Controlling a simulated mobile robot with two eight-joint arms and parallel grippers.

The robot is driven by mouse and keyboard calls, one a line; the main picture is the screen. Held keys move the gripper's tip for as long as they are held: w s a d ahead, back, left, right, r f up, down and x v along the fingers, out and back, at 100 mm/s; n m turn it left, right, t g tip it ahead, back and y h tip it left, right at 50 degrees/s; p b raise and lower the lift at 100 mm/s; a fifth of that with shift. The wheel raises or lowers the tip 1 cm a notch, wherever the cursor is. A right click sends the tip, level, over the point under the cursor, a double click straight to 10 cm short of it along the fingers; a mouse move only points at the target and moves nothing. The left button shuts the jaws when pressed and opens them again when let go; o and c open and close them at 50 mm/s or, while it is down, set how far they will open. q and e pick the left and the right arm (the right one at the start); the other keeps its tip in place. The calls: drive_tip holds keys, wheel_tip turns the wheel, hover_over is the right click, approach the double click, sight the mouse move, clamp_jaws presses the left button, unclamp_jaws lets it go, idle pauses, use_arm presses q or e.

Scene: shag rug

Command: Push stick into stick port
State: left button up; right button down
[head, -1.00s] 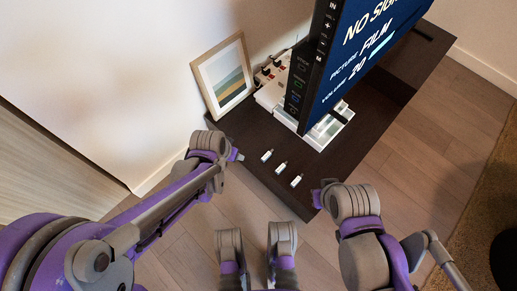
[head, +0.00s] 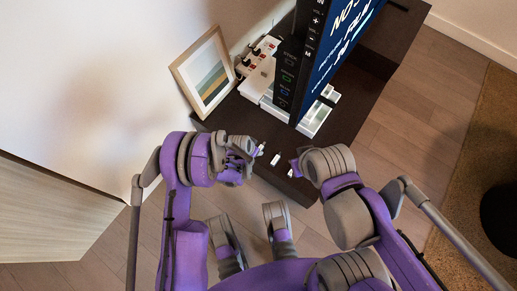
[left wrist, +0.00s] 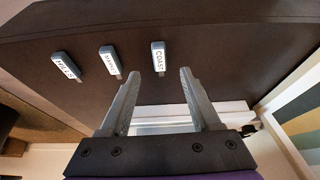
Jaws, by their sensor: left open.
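Three small white sticks lie on the dark table: one (head: 262,148) by my left gripper, a middle one (head: 275,160), and one (head: 291,173) by my right gripper. In the left wrist view they are a stick labelled COAST (left wrist: 158,58), a middle one (left wrist: 110,60) with an unclear label, and a left one (left wrist: 65,67) that seems to read HILLS. My left gripper (left wrist: 157,88) is open and empty, its fingers pointing toward the COAST stick. In the head view the left gripper (head: 250,150) is beside the row. My right gripper (head: 296,164) is mostly hidden. I cannot make out a stick port.
A large screen (head: 340,50) with a black side panel of buttons (head: 290,75) stands on the table (head: 350,115). A white base (head: 318,118) is under it. A power strip (head: 258,58) and a framed picture (head: 205,75) are behind, by the wall.

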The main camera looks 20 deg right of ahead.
sight(261, 148)
use_arm(q)
drive_tip(key=b+x, duration=0.2)
drive_tip(key=x, duration=0.5)
drive_tip(key=shift+s, duration=0.1)
clamp_jaws()
